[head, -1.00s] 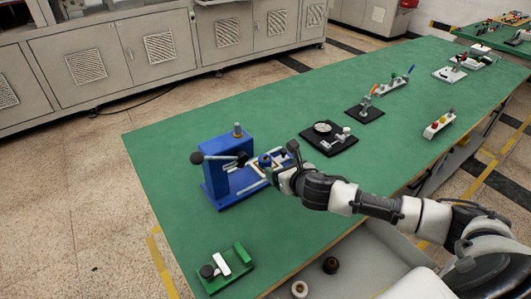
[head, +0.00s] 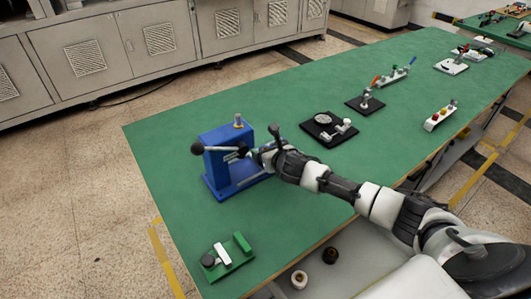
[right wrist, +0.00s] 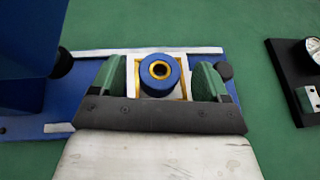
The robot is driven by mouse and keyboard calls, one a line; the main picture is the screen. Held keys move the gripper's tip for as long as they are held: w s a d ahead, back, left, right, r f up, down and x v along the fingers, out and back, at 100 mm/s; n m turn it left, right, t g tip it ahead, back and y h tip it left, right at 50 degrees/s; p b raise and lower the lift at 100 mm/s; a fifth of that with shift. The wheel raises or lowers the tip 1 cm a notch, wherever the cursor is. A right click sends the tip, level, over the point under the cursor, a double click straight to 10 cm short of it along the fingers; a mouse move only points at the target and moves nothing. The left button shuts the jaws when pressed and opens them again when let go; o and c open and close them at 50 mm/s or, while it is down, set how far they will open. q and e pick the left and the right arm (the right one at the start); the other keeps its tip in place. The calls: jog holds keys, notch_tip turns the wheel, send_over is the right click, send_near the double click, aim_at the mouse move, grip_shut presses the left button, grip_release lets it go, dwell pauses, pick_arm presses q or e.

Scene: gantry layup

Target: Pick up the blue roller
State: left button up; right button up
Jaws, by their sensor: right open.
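The blue roller (right wrist: 177,78) is a short upright cylinder with a gold-ringed bore. In the right wrist view it sits in a pale, yellow-edged holder on the blue press fixture (right wrist: 30,100). The fixture also shows in the head view (head: 212,175), on the green table. In the head view my right gripper (head: 262,155) reaches in over the fixture's right side and hides the roller. My left gripper is not in view.
The fixture's upright and a black-knobbed lever (head: 198,148) stand just left of my gripper. A black plate with a dial (head: 322,119) lies to the right. A green fixture (head: 229,257) is near the front edge. The green table (head: 165,140) is bare at left.

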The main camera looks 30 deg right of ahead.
jog(key=c, duration=1)
